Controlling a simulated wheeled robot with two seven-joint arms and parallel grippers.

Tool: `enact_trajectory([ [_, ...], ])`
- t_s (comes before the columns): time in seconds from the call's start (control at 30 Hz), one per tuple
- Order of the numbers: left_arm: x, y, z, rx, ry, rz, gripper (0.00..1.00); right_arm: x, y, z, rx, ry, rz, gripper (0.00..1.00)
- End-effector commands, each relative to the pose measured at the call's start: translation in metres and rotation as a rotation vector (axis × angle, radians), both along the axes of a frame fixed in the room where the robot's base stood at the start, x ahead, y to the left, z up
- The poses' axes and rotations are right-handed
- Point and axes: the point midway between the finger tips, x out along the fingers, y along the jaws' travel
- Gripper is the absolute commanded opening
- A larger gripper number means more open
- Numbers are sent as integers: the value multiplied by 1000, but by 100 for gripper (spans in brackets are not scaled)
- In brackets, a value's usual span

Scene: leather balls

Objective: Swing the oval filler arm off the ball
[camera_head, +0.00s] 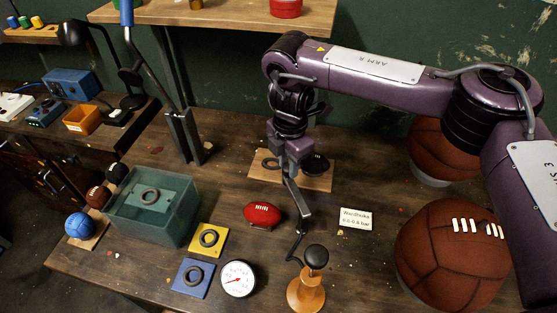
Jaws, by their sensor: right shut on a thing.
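The oval ball (262,214) is red with white laces and lies on its side on the bench, near the middle. My right gripper (303,213) reaches down just right of it, apart from it in the picture. Its fingertips are shut on the upper end of a thin black bent arm, the oval filler arm (292,259). This arm curves down to a turned wooden post (306,293) with a black knob (316,256). The fingers hide part of the grip. The filler arm's end does not appear over the ball. My left gripper is not in view.
A round gauge (238,279) and blue and yellow ring plates (193,278) stand front left of the post. A green translucent tank (152,206) is further left. Large brown balls (453,254) crowd the right. A white card (356,219) lies right of the gripper.

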Motion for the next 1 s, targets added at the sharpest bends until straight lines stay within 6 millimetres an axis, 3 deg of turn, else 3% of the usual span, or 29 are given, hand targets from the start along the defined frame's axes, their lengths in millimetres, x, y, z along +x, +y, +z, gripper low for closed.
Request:
enact_trajectory([
  [0.1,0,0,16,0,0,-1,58,4,-12,5,2,0,-115,0],
  [0.5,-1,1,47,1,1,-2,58,5,-44,4,1,-2,-434,0],
  [1.0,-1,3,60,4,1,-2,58,2,-59,2,1,-5,-593,0],
])
